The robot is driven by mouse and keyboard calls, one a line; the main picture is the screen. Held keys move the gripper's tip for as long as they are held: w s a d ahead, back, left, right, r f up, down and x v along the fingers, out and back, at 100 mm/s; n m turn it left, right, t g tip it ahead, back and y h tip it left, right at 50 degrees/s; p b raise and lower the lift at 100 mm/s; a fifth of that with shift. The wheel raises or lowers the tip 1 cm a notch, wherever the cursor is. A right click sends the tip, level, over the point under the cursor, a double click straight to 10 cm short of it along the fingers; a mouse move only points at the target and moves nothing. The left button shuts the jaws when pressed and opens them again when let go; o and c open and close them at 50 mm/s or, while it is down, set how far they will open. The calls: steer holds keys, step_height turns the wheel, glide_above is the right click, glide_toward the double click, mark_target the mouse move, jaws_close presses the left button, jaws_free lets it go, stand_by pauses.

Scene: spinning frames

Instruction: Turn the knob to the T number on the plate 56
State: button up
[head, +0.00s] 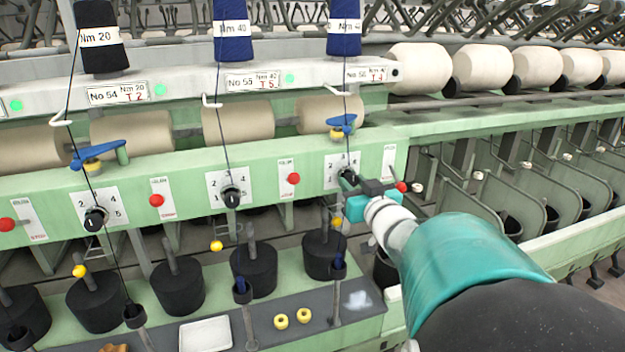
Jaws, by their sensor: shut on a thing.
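The plate 56 (366,75) is on the white rail at the upper right. It is small and partly blurred, and its red T number looks like 4. Below it, a black knob (347,175) sits on a white dial plate (333,166) on the green panel. My gripper (352,184) comes in from the lower right and is shut on this knob. The gripper covers the right and lower part of the dial. I can make out a 2 at upper left, but cannot tell where the knob points.
Two similar dials with black knobs, the left (95,218) and the middle (231,197), are further left on the panel. Red buttons (293,179) sit between the dials. A thread (345,110) runs down in front of the right dial, near my gripper. Yellow rings (281,321) lie on the grey shelf below.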

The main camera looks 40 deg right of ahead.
steer(key=shift+m, duration=0.3)
steer(key=m, duration=0.5)
steer(key=shift+a, duration=0.1)
steer(key=m, duration=0.6)
steer(key=shift+r, duration=0.1)
stand_by(0.3)
steer(key=o, duration=0.9)
steer(key=shift+o, duration=0.2)
